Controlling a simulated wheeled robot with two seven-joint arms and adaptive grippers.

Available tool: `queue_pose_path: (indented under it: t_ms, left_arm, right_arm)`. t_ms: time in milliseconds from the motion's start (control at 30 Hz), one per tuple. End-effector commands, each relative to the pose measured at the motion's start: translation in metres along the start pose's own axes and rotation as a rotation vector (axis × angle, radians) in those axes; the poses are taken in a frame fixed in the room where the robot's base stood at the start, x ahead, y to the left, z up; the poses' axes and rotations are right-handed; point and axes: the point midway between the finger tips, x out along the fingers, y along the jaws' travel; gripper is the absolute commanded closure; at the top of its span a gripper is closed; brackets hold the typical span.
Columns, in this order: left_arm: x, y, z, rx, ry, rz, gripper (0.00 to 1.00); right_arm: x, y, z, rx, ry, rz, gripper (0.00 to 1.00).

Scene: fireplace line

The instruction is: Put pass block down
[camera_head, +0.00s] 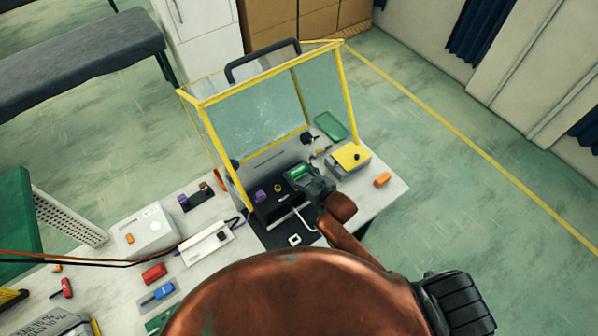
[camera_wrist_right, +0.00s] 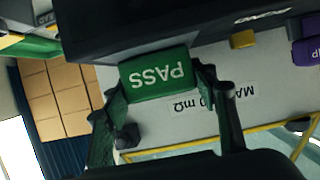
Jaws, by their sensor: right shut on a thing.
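The green pass block (camera_wrist_right: 158,75), with white PASS lettering that reads upside down, is between the two dark fingers of my right gripper (camera_wrist_right: 165,105) in the right wrist view. The fingers are shut on its sides. In the head view my right gripper (camera_head: 308,178) is over the black part of the bench beside the yellow-framed clear guard, and the green block (camera_head: 299,171) shows at its tips. I cannot tell whether the block touches the surface below. In the wrist view a dark body lies against the block's upper edge. My left gripper is not in view.
The yellow-framed guard (camera_head: 203,122) with a black handle stands raised close by. A yellow-topped box (camera_head: 348,157), an orange block (camera_head: 382,179) and a green plate (camera_head: 331,126) lie to the right. A white tester box (camera_head: 150,232) and red and blue items sit left.

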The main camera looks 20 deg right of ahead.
Motion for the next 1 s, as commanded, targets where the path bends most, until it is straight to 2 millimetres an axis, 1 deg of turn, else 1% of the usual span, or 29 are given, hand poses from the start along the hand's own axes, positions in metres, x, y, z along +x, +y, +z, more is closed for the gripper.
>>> queue_pose_path:
  t_ms: [67, 100, 300, 567, 667, 767, 867, 1000]
  left_arm:
    - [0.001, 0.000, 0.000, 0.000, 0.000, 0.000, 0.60]
    - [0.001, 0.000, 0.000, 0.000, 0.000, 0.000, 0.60]
    - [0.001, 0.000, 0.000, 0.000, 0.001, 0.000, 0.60]
    - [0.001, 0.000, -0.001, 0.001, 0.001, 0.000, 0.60]
    - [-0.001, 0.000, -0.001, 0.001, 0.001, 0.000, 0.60]
    - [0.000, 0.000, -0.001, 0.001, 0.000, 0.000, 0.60]
    - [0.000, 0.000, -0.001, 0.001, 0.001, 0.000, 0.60]
    - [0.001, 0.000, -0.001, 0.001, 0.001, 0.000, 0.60]
  right_arm:
    - [0.001, 0.000, 0.003, 0.000, -0.001, 0.000, 0.75]
    - [0.001, 0.000, 0.003, 0.000, -0.001, 0.000, 0.44]
    - [0.001, 0.000, 0.002, 0.000, -0.001, 0.000, 0.30]
    - [0.001, 0.000, 0.002, 0.000, -0.001, 0.000, 0.30]
    - [-0.001, 0.000, -0.002, 0.000, 0.000, 0.000, 0.30]
    - [-0.013, 0.000, 0.001, 0.001, -0.003, 0.001, 0.30]
    - [-0.031, 0.000, 0.001, 0.000, -0.003, 0.000, 0.30]
    - [-0.062, 0.000, 0.001, 0.000, -0.003, 0.000, 0.30]
